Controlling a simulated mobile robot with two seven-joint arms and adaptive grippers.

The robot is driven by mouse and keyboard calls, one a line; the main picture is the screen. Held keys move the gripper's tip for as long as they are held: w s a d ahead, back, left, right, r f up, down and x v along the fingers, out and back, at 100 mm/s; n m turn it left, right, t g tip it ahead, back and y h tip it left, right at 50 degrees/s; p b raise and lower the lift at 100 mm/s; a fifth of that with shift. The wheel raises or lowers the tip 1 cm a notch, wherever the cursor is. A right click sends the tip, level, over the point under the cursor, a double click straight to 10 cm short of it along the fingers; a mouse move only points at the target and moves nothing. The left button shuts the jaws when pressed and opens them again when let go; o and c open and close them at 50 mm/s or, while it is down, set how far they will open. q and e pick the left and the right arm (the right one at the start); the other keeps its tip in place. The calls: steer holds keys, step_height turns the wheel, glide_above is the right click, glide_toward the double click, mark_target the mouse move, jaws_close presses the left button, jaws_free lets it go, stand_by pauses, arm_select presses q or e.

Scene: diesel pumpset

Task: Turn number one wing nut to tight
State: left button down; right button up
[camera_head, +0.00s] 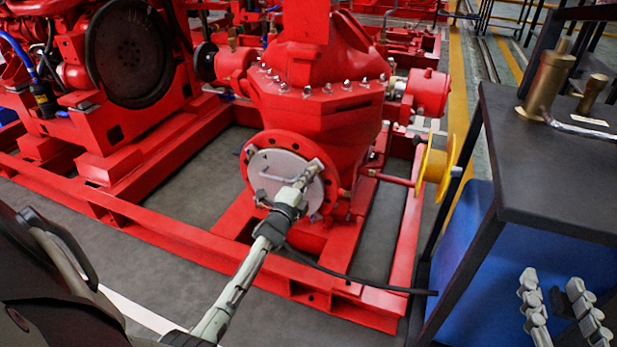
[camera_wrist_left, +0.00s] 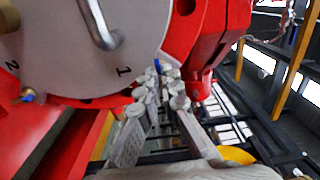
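A round grey cover plate (camera_head: 272,178) sits on the front of the red pump housing. In the left wrist view the plate (camera_wrist_left: 70,60) bears the numbers 1 and 2 and a metal handle (camera_wrist_left: 98,22). A small blue part, seemingly wing nut number one (camera_wrist_left: 157,63), shows at the plate's rim near the 1, mostly hidden by my fingers. Another blue part (camera_wrist_left: 27,96) is near the 2. My left gripper (camera_wrist_left: 160,80) has its fingertips close together at the rim by the 1; its grip is unclear. My right gripper (camera_head: 562,285) is open and empty at lower right.
A dark table (camera_head: 545,150) with brass-coloured parts (camera_head: 550,80) stands at the right, above a blue box (camera_head: 470,250). A yellow handwheel (camera_head: 437,168) sticks out right of the plate. The red base frame (camera_head: 200,240) runs below the pump.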

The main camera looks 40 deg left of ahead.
arm_select(q)
steer(key=c, duration=1.7)
jaws_free()
steer(key=shift+s, duration=0.1)
steer(key=v, duration=1.2)
